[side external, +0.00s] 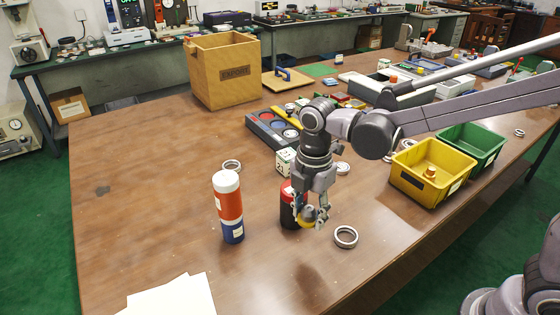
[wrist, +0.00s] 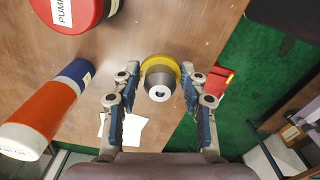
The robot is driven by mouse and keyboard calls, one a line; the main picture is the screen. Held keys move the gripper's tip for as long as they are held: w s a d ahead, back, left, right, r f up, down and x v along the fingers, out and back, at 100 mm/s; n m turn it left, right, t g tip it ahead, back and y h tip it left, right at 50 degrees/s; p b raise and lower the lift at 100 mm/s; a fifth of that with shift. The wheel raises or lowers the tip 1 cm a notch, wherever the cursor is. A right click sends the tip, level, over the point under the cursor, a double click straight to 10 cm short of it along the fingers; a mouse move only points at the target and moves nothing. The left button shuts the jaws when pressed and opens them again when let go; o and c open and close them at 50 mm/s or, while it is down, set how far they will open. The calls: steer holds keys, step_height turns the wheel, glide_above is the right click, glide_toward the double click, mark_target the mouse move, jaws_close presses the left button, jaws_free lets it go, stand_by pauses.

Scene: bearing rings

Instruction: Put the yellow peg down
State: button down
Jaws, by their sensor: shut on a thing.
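The yellow peg (side external: 308,217) is at the fingertips of my gripper (side external: 312,212) in the side external view, low over the front part of the brown table. In the wrist view the peg (wrist: 160,78) shows a yellow flange with a grey round body and a dark hole in its end. It sits between the two fingers, and my gripper is shut on it. I cannot tell whether the peg touches the table.
A red and black can (side external: 289,205) stands close behind my gripper. A white, orange and blue cylinder (side external: 228,207) stands to the left. A metal ring (side external: 346,237) lies just right. Yellow (side external: 432,176) and green bins sit farther right.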

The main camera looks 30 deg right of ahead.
steer(key=a+f, duration=0.2)
steer(key=a, duration=0.1)
steer(key=a+f, duration=0.2)
steer(key=a, duration=0.2)
steer(key=a+f, duration=0.3)
steer(key=a, duration=0.1)
steer(key=shift+s+a, duration=0.2)
steer(key=shift+s, duration=0.15)
steer(key=shift+f, duration=2)
steer(key=shift+f, duration=0.1)
steer(key=c, duration=0.7)
jaws_free()
